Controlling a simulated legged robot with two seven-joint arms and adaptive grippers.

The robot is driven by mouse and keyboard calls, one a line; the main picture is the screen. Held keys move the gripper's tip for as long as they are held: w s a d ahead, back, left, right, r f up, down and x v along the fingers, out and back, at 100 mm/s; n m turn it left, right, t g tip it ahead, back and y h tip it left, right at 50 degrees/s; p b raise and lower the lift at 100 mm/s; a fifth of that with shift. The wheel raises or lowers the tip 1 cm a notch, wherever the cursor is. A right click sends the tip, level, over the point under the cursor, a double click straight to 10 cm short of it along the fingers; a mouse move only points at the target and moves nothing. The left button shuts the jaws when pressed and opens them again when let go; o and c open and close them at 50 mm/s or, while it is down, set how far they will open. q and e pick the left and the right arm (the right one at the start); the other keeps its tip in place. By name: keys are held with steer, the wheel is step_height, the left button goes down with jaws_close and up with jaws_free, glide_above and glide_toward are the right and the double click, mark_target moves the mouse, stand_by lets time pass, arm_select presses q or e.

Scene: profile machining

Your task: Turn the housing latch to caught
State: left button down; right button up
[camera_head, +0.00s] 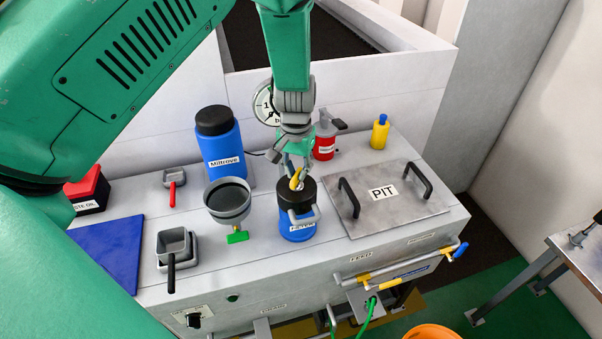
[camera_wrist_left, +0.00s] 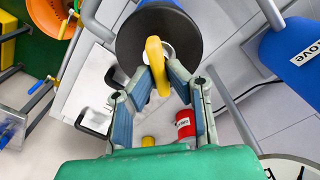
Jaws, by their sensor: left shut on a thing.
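The blue housing (camera_head: 297,227) with a black lid (camera_head: 293,192) and a grey handle stands upright on the grey bench. A yellow latch (camera_head: 296,178) sits on top of the lid. My left gripper (camera_head: 297,171) comes down from above and is shut on the latch. In the left wrist view the fingertips (camera_wrist_left: 162,76) close on both sides of the yellow latch (camera_wrist_left: 155,55), with the black lid (camera_wrist_left: 128,40) behind it. The fingers cover part of the latch. Whether the latch is caught cannot be told. My right gripper is not in view.
A blue Miltrove canister (camera_head: 222,158) and a funnel cup (camera_head: 228,200) with a green tap stand left of the housing. A red bottle (camera_head: 325,137) stands behind. The PIT plate (camera_head: 385,217) with two handles lies right. A yellow bottle (camera_head: 380,132) stands at the back.

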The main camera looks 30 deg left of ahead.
mark_target(295, 173)
arm_select(q)
steer(key=n, duration=0.3)
steer(key=shift+s+a+f, duration=0.15)
steer(key=shift+s, duration=0.1)
steer(key=n, duration=0.4)
steer(key=c, duration=1.4)
jaws_free()
steer(key=shift+a+n, duration=0.1)
steer(key=shift+n, duration=0.2)
steer(key=shift+c, duration=0.2)
steer(key=shift+a, duration=0.1)
steer(key=shift+w+r, duration=0.1)
steer(key=shift+r, duration=0.2)
steer(key=shift+d+r, duration=0.2)
steer(key=shift+r, duration=1.55)
steer(key=shift+a+r, duration=0.1)
steer(key=shift+r, duration=1.45)
